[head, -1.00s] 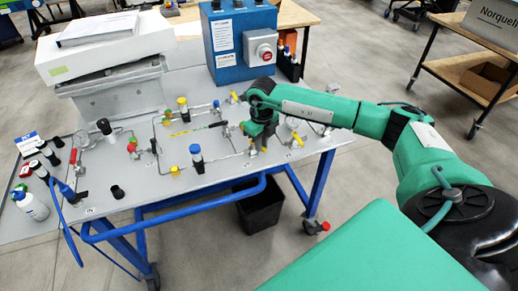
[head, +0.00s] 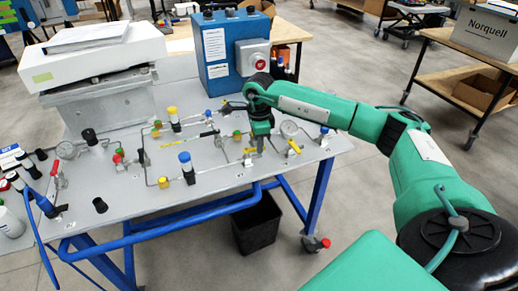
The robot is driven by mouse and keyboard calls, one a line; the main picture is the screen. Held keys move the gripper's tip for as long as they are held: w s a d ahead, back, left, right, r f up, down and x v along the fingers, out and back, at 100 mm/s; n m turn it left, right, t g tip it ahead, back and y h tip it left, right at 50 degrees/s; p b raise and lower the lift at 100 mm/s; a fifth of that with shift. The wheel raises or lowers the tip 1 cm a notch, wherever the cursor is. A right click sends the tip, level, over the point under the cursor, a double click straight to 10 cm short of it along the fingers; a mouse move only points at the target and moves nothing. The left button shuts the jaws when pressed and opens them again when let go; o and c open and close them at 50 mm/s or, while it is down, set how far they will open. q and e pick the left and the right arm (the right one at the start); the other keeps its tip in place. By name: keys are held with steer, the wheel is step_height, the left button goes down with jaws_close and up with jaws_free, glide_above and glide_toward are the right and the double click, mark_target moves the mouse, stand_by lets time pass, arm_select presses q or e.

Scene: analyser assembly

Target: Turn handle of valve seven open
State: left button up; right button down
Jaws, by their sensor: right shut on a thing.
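A grey panel table (head: 215,188) carries thin metal tubing with several small valves and gauges. My right gripper (head: 260,149) points down among the fittings on the right half of the panel. It is shut on a small valve handle, which the fingers mostly hide. A yellow fitting (head: 248,152) shows just left of the fingertips. A yellow valve handle (head: 294,147) stands to the right, apart from the gripper. I cannot read any valve number, so I cannot tell which one is valve seven. My left gripper is not in view.
A round gauge (head: 289,128) stands close to the right of my gripper. A blue box with a red button (head: 216,72) stands behind. A blue-topped fitting (head: 187,168) and a yellow-topped one (head: 173,118) rise to the left. A black bin (head: 256,222) is below.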

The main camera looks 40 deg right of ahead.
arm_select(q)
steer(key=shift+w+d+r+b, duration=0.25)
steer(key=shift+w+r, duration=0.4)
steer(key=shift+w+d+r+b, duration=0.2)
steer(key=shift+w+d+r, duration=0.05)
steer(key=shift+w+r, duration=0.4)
arm_select(e)
steer(key=shift+w+d+n, duration=0.15)
steer(key=shift+w+n, duration=0.35)
steer(key=shift+n, duration=0.7)
steer(key=shift+r, duration=0.1)
steer(key=c, duration=1.4)
jaws_free()
